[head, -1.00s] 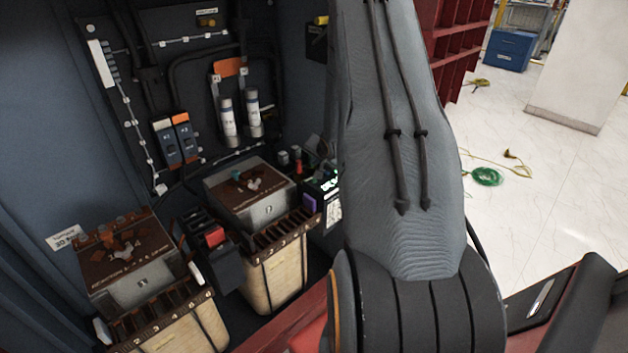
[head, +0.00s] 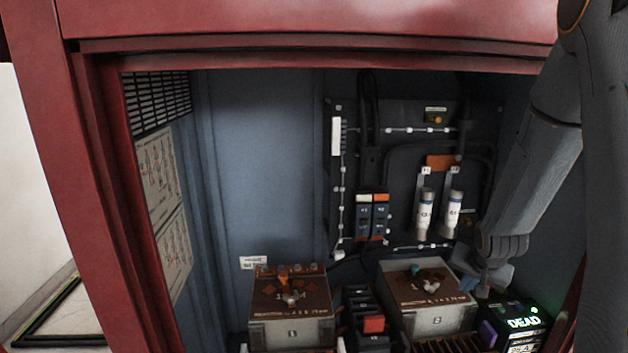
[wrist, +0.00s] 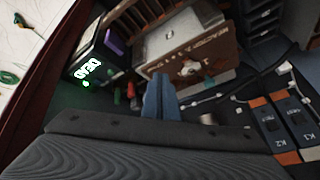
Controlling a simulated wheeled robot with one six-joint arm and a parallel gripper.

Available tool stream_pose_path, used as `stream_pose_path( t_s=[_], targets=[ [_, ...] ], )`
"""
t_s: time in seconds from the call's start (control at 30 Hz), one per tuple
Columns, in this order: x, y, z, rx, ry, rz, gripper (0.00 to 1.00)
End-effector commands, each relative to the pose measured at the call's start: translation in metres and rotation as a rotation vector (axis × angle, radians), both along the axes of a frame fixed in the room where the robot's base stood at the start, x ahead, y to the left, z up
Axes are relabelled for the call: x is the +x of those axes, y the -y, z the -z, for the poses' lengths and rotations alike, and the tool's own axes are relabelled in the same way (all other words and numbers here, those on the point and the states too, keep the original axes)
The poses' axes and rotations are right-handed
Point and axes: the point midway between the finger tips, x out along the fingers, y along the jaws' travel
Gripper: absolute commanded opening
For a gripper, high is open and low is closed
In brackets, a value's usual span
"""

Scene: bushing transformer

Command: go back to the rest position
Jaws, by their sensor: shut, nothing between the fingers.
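My gripper (wrist: 159,82) is shut and empty; its blue-grey fingers are together in the wrist view. In the head view my gripper (head: 492,284) is small and partly dark, inside the cabinet at the lower right. It is in front of the back panel, near the transformer marked 2 (head: 430,322) and the tester with a glowing DEAD display (head: 523,322). In the wrist view the fingers point toward the brown-topped transformer (wrist: 200,50), with the DEAD tester (wrist: 85,68) to their left. I cannot tell the exact gap to either.
The red cabinet frame (head: 300,22) surrounds the opening at the top and sides. A transformer marked 1 (head: 290,325) stands left of the other. Fuse tubes (head: 426,214) and orange-and-blue switches (head: 372,217) are on the back panel.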

Motion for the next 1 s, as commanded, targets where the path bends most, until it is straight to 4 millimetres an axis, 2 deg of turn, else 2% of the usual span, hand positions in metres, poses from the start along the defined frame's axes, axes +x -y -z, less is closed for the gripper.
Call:
stream_pose_path(
  t_s=[0.03, 0.2, 0.3, 0.4, 0.53, 0.63, 1.0],
  targets=[
    [-0.011, -0.027, -0.006, -0.015, -0.039, -0.062, 0.0],
    [-0.069, -0.105, -0.021, -0.046, -0.189, -0.27, 0.0],
    [-0.109, -0.143, -0.026, -0.054, -0.269, -0.397, 0.0],
    [-0.145, -0.173, -0.029, -0.056, -0.333, -0.506, 0.0],
    [-0.179, -0.196, -0.031, -0.052, -0.39, -0.605, 0.0],
    [-0.192, -0.204, -0.032, -0.05, -0.411, -0.644, 0.0],
    [-0.196, -0.206, -0.032, -0.048, -0.417, -0.654, 0.0]
  ],
)
